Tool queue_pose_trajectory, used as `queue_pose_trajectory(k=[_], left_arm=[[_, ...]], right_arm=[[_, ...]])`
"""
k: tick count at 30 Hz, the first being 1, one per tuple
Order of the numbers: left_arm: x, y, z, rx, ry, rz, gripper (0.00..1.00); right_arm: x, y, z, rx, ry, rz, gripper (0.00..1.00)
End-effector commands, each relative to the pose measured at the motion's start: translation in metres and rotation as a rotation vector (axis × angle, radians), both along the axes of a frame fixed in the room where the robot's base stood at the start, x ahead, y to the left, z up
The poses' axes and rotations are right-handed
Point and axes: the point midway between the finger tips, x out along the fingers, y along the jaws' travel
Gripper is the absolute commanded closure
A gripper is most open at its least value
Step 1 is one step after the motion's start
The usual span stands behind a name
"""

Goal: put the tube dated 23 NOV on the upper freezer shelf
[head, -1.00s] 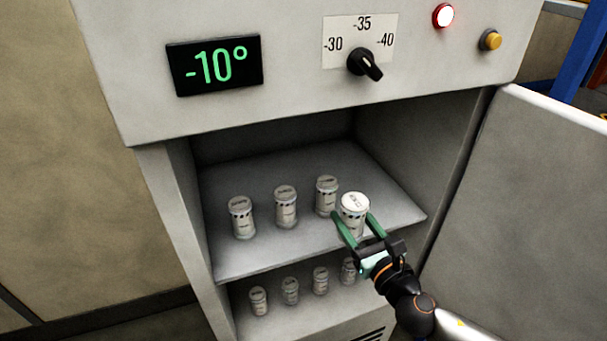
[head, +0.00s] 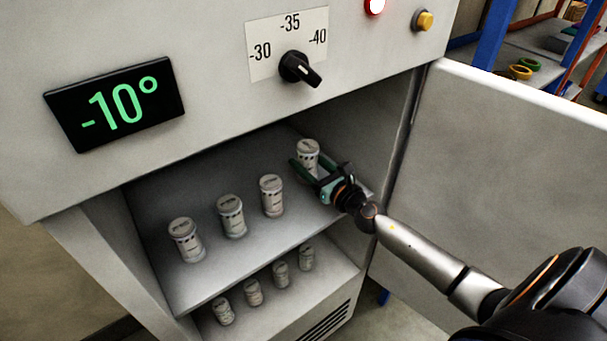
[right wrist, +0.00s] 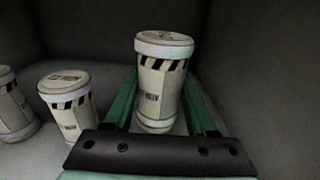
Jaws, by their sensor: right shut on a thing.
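My right gripper (head: 311,171) is shut on a white tube (head: 307,152) with a pale lid and a black-and-white striped band. It holds the tube upright inside the freezer, over the right rear part of the upper shelf (head: 250,253). In the right wrist view the held tube (right wrist: 160,85) stands between the green fingers. I cannot tell whether its base touches the shelf. Its label is too small to read as a date. Three similar tubes stand in a row on the upper shelf, the nearest to the gripper being this one (head: 271,196). My left gripper is not in view.
Several smaller-looking tubes stand on the lower shelf, one of them here (head: 253,293). The open freezer door (head: 500,180) is at the right, close to my arm. The display (head: 115,105) reads -10°. A black knob (head: 299,68) sits above the opening.

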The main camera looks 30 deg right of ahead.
Motion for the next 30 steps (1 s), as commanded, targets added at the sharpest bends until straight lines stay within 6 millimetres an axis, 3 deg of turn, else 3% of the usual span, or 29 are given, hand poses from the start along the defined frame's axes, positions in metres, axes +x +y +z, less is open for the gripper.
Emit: queue_pose_trajectory(k=[10,18,30], left_arm=[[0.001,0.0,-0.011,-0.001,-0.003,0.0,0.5],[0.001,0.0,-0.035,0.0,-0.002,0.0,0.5],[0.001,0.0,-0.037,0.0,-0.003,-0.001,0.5]], right_arm=[[0.001,0.001,-0.017,0.002,-0.004,-0.001,1.0],[0.0,0.0,-0.048,0.001,-0.003,-0.001,1.0],[0.0,0.0,-0.05,-0.001,-0.004,0.001,1.0]])
